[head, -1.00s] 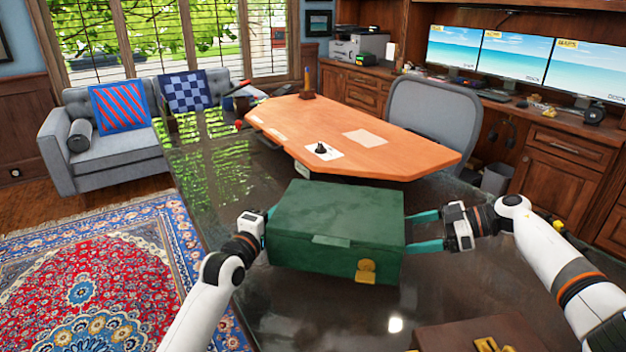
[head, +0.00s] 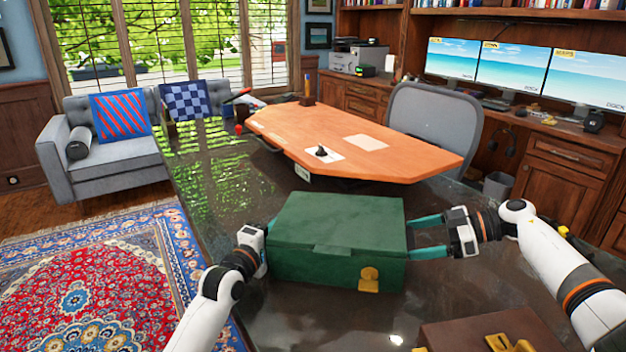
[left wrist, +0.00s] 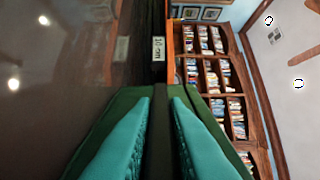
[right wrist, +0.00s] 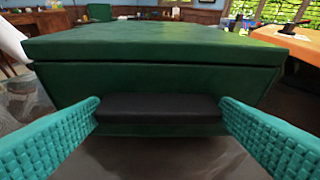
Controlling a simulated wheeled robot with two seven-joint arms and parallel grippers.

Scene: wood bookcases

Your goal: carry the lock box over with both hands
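The lock box (head: 338,232) is green with a gold latch on its front, and sits on the dark glossy table in the head view. My left gripper (left wrist: 161,98) is at its left side; its teal fingers are close together with a dark strip between them, which looks like a handle. The box also fills much of the right wrist view (right wrist: 160,50).
The dark glossy table (head: 215,185) has free room behind and left of the box. A brown box (head: 455,335) with gold fittings is at the front right. An orange desktop (head: 400,160) and a grey chair (head: 437,115) are behind.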

